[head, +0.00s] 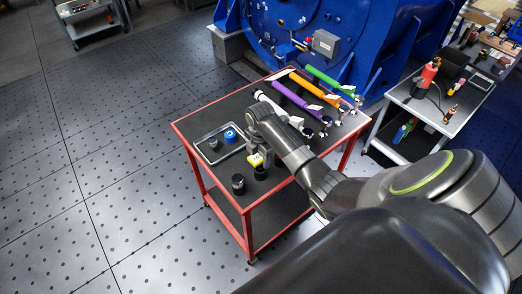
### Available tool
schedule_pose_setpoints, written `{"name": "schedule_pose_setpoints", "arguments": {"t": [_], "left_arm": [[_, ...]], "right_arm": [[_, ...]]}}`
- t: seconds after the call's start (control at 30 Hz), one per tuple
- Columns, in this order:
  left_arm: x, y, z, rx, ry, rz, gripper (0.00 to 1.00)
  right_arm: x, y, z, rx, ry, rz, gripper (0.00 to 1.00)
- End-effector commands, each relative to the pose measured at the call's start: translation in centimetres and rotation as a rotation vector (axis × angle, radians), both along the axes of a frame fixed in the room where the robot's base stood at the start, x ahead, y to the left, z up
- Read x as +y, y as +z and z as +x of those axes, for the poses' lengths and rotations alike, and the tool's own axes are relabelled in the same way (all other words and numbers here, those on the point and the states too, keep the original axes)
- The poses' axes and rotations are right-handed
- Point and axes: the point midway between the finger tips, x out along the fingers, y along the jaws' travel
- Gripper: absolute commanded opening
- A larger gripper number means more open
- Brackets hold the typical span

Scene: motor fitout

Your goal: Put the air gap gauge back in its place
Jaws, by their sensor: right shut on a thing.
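My right arm reaches over a red-framed cart, and its right gripper (254,150) points down above the front part of the cart top. It is shut on a small yellow object (255,160), which seems to be the air gap gauge, though it is too small to be sure. The yellow object is just above or beside a black cylinder (260,173); I cannot tell if they touch. My left gripper is not in view.
The red cart (180,127) bears a metal tray (197,139) with a blue round item (230,136), another black cylinder (238,184), and purple (290,96), orange (307,88) and green (323,77) tools. A blue motor housing (350,40) stands behind. A grey cart (450,120) is at right.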

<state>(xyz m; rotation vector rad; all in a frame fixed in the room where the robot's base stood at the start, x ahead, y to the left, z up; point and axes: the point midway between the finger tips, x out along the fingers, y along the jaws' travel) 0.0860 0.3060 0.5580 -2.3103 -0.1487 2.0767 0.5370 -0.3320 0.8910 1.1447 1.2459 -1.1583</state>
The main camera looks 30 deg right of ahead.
Motion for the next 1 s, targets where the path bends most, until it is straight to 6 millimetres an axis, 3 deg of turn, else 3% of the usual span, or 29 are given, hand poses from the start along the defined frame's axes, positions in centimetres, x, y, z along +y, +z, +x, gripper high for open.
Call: {"name": "schedule_pose_setpoints", "arguments": {"t": [0.97,1.0], "left_arm": [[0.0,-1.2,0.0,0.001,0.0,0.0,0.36],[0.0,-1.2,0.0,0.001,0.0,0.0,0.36]], "right_arm": [[0.0,-2.5,0.0,0.0,0.0,0.0,0.03],[0.0,-2.5,0.0,0.0,0.0,0.0,0.42]]}}
